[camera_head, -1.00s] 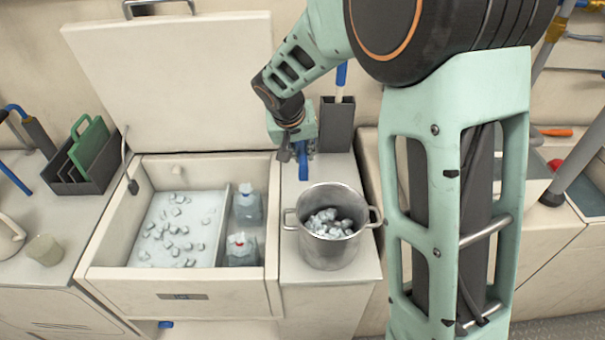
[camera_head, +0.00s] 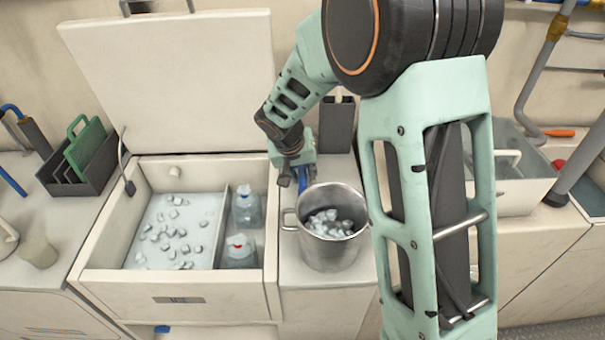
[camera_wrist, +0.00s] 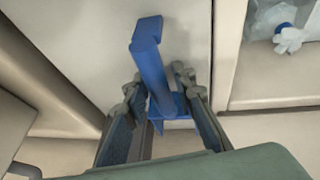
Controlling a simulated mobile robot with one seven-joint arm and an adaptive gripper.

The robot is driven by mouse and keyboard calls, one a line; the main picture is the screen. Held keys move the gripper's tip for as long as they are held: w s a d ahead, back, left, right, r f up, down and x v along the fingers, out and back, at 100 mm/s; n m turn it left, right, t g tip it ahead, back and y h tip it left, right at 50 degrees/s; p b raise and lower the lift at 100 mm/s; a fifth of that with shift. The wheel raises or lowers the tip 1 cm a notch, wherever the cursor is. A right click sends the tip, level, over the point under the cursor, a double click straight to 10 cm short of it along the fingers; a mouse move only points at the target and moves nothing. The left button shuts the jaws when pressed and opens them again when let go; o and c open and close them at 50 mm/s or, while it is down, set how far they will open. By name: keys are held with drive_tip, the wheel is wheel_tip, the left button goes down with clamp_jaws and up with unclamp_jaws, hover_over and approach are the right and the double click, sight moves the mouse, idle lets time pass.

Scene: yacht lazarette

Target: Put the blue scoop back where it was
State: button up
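The blue scoop (camera_wrist: 149,62) sits between the two fingers of my gripper (camera_wrist: 162,100) in the wrist view. The fingers are closed in on it from both sides, and part of it sticks out past the fingertips. In the head view my gripper (camera_head: 297,181) is low over the counter, left of and behind the steel pot, with a little of the blue scoop (camera_head: 304,177) showing. The rest of the scoop is hidden there by the gripper.
The steel pot (camera_head: 325,258) holds ice chunks. Left of it is an open ice chest (camera_head: 170,284) with ice and two bottles, its lid (camera_head: 175,80) raised. A dark upright holder (camera_head: 337,127) stands behind my gripper. A dark rack (camera_head: 87,165) holds a green board.

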drive_tip(key=shift+o, duration=0.5)
drive_tip(key=shift+r, duration=0.1)
drive_tip(key=shift+r, duration=0.15)
drive_tip(key=p+v, duration=0.2)
drive_tip(key=v, duration=1)
drive_tip(key=shift+p, duration=0.3)
